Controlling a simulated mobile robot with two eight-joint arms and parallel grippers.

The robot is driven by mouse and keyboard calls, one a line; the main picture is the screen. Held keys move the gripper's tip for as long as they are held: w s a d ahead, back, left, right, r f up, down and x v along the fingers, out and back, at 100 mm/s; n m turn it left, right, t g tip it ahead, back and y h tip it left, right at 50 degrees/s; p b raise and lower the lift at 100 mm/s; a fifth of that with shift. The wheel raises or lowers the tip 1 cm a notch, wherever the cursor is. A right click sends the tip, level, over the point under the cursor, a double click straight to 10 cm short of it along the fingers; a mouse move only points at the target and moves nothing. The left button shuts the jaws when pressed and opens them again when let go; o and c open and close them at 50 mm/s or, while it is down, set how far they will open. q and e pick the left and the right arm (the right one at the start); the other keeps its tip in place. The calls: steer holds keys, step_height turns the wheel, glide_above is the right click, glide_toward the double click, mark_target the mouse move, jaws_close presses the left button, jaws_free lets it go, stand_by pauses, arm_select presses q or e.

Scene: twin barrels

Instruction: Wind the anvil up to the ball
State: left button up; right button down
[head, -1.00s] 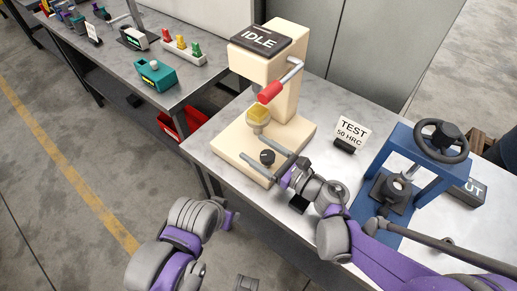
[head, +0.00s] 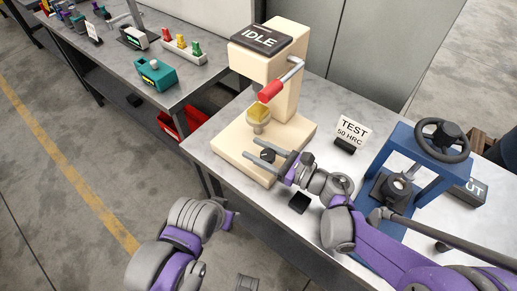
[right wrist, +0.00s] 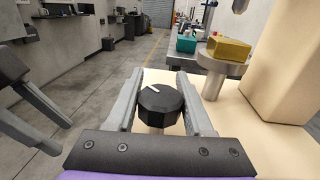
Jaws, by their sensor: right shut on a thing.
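The cream tester (head: 285,85) stands on the bench with an IDLE display on top. Its round grey anvil (head: 257,127) carries a yellow block (head: 259,112); both also show in the right wrist view, the anvil (right wrist: 221,64) under the block (right wrist: 229,49). A black knob (head: 267,156) with a white mark sits on the base in front of the anvil. My right gripper (head: 257,156) is shut on this knob (right wrist: 159,106), one finger on each side. My left gripper (right wrist: 40,115) is apart from everything, its fingers spread.
A red-ended lever (head: 270,91) sticks out of the tester near the anvil. A TEST 50 HRC sign (head: 352,132) and a blue handwheel press (head: 410,170) stand to the right. A side bench (head: 120,65) on the left holds small devices. Floor is clear at lower left.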

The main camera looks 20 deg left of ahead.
steer(key=n+g, duration=0.2)
steer(key=g, duration=0.2)
steer(key=s+n+g, duration=0.1)
steer(key=n+g, duration=0.2)
steer(key=g, duration=0.1)
steer(key=shift+s+b, duration=0.1)
steer(key=shift+b, duration=0.25)
steer(key=n+g+h, duration=0.1)
steer(key=n+g, duration=0.1)
steer(key=s+n+g+h, duration=0.1)
steer(key=g, duration=0.2)
steer(key=n+g+h, duration=0.1)
steer(key=n+g, duration=0.1)
steer(key=shift+s+d+n+g, duration=0.2)
steer(key=shift+d+n+g, duration=0.1)
steer(key=shift+g, duration=0.1)
steer(key=shift+h, duration=0.3)
steer(key=shift+c, duration=1.4)
jaws_free()
step_height(320, 180, up, 10)
steer(key=p, duration=0.1)
